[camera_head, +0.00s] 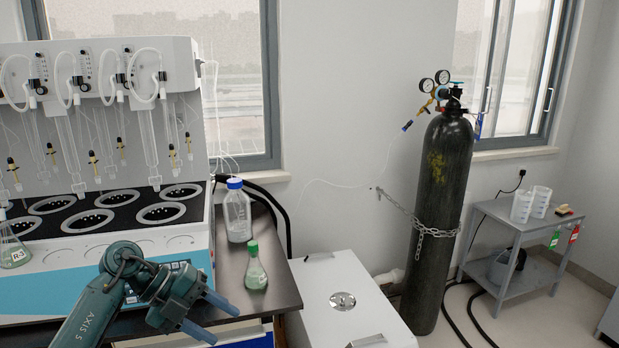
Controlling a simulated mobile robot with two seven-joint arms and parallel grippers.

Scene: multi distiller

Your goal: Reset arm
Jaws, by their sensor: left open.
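My left gripper (211,318) is at the lower left, in front of the distiller and over the front part of the dark bench. Its two blue-grey fingers are apart and point to the right, with nothing between them. My left arm comes up from the bottom edge. My right gripper is not in view. A green-capped flask (255,270) stands upright on the bench, up and to the right of the left gripper and apart from it.
The distiller (200,250) with glass tubes fills the left. A blue-capped bottle (238,212) stands beside it. Another flask (14,252) is at the far left. A white box (370,318), a chained gas cylinder (438,215) and a grey cart (500,212) stand to the right.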

